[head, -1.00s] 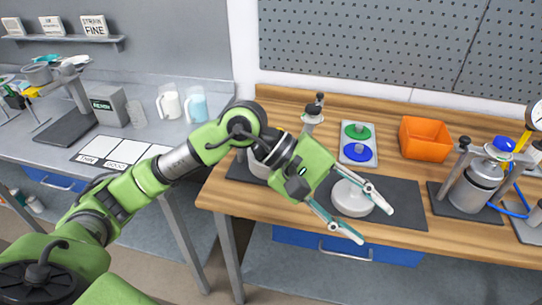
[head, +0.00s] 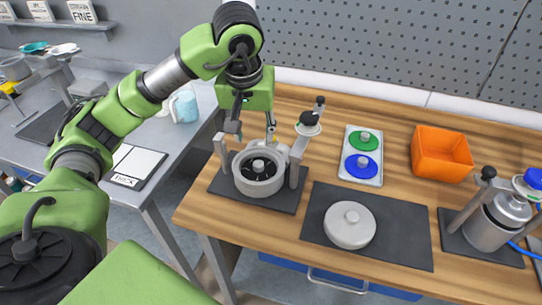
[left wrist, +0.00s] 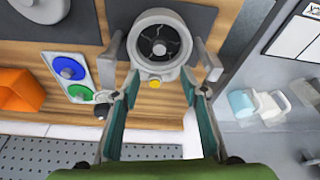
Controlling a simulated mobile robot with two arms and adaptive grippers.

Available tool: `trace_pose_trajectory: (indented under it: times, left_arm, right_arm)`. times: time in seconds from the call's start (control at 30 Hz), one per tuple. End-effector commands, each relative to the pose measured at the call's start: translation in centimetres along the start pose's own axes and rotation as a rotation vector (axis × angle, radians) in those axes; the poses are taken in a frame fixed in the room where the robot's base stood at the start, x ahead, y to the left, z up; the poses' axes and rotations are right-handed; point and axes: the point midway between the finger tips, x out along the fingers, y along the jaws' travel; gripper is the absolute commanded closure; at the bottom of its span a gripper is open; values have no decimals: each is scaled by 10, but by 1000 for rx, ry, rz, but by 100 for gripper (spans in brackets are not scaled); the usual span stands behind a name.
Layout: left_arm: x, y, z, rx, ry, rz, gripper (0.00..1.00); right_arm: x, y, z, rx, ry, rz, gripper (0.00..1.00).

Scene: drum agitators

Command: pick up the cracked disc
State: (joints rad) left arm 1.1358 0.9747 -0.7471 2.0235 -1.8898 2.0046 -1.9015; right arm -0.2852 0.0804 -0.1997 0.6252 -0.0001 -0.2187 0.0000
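The cracked disc (head: 258,168) lies inside an open grey drum (head: 262,189) at the left of the wooden bench. It is dark with pale crack lines and a small central knob; it also shows in the left wrist view (left wrist: 160,47). My left gripper (head: 253,137) is above the drum, pointing down, on its far side in the head view. In the left wrist view its fingers (left wrist: 163,80) are wide apart with nothing between them, and the drum lies just beyond the tips. My right gripper is not in view.
Posts of the drum stand rise on both sides of the drum, with a dark clamp knob (head: 309,118). A grey lid (head: 350,226) lies on a dark mat (head: 408,239). A tray with a green disc (head: 363,141) and a blue disc (head: 361,167) and an orange bin (head: 442,154) stand to the right.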

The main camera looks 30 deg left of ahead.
Motion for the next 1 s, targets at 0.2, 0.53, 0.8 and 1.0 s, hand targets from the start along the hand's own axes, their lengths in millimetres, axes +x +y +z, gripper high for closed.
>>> trace_pose_trajectory:
  times: [0.2, 0.53, 0.8, 1.0]
  left_arm:
    - [18, -3, 0, 1, -4, -11, 60]
    - [75, -2, 0, -1, -2, -8, 60]
    - [93, -1, 0, 1, -2, -7, 60]
    - [120, 2, 0, 0, -3, -7, 60]
  right_arm:
    - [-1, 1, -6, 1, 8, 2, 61]
    - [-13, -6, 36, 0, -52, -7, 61]
    - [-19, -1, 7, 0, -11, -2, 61]
    - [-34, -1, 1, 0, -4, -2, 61]
